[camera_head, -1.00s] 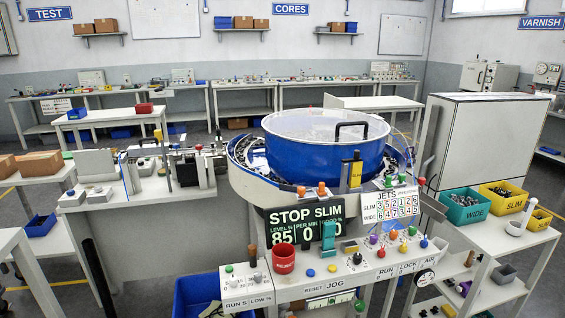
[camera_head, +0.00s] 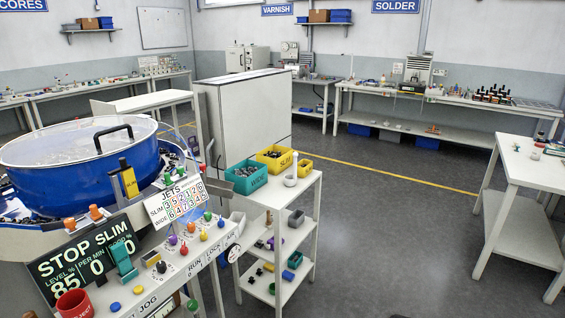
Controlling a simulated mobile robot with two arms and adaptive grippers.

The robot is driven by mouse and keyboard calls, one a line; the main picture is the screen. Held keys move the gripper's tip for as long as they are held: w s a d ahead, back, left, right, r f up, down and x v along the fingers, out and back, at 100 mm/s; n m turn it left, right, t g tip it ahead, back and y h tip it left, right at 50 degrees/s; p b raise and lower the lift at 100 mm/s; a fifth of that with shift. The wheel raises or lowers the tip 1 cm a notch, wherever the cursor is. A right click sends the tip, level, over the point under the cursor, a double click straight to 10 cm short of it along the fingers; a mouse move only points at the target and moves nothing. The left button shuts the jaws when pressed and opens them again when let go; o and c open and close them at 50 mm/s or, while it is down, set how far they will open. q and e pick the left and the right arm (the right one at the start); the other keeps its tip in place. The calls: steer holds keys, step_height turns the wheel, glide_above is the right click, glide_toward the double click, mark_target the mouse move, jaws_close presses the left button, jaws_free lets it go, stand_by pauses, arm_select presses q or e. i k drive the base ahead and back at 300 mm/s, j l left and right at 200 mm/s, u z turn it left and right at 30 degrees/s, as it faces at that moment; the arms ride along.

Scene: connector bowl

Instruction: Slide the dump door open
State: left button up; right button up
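The blue bowl (camera_head: 125,177) of the connector machine stands at the left, under a clear lid with a black handle (camera_head: 113,130). I cannot pick out the dump door with certainty. A black plate with a yellow top and label (camera_head: 129,181) stands upright at the bowl's front rim. A teal lever-like piece (camera_head: 124,262) stands at the front panel beside the dark display (camera_head: 85,262), which reads STOP SLIM. Neither of my grippers is in view.
A tall white cabinet (camera_head: 243,115) stands behind. A white table (camera_head: 530,172) is far right; open floor (camera_head: 400,215) lies between.

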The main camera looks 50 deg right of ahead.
mark_target(202, 167)
steer(key=z, duration=1.2)
steer(key=i+z, duration=0.25)
steer(key=i, duration=0.15)
steer(key=i+z, duration=0.3)
steer(key=i+j, duration=0.05)
steer(key=i, duration=0.05)
